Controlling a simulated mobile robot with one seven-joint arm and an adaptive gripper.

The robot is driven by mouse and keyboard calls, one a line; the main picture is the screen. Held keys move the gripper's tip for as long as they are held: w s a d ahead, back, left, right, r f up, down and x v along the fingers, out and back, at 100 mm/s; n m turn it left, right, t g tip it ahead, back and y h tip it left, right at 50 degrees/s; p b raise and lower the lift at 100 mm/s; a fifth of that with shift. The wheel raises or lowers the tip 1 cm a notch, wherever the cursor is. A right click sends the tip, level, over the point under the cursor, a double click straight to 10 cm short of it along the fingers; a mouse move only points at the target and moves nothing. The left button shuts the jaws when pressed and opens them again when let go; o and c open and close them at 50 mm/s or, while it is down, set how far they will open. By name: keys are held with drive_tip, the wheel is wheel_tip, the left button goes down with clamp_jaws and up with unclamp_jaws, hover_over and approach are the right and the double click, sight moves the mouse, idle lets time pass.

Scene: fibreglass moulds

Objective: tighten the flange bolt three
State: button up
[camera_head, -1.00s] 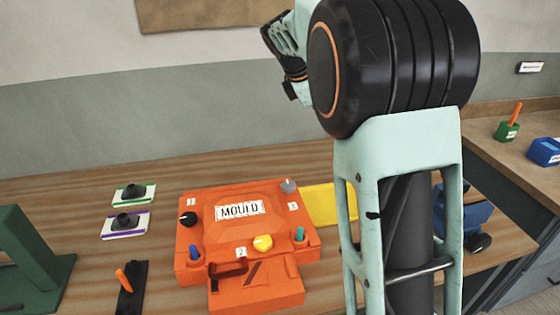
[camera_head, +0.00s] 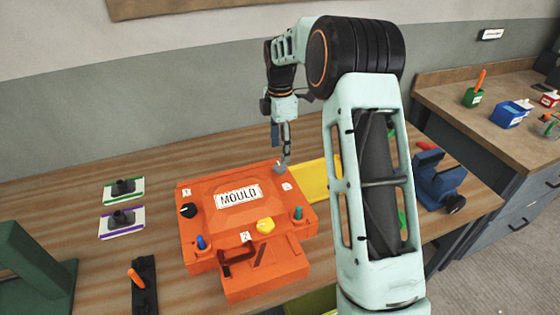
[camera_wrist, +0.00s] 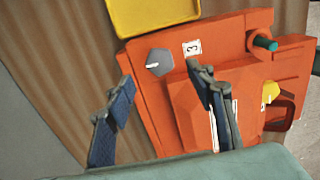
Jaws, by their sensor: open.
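The orange mould (camera_head: 215,225) lies on the wooden bench with a "MOULD" plate on top. Flange bolt three, a grey knob (camera_head: 281,168), sits at its far right corner by the "3" label; in the wrist view the grey knob (camera_wrist: 160,62) shows a pale line on its top. My gripper (camera_head: 285,154) points down just above that knob. In the wrist view my gripper (camera_wrist: 161,78) is open, its two blue-padded fingers apart on either side of the knob. I cannot tell whether the fingertips are down at knob height.
A black knob (camera_head: 188,210) and a yellow knob (camera_head: 265,225) sit on the mould, with blue and teal pegs. A yellow tray (camera_head: 310,182) lies right behind the mould. A blue vise (camera_head: 440,185) stands farther right.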

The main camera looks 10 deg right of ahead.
sight(280, 166)
wheel_tip(280, 166, down, 6)
drive_tip(key=shift+f+p, duration=0.1)
drive_tip(key=shift+p, duration=0.2)
drive_tip(key=shift+c, duration=0.3)
drive_tip(key=c, duration=1.1)
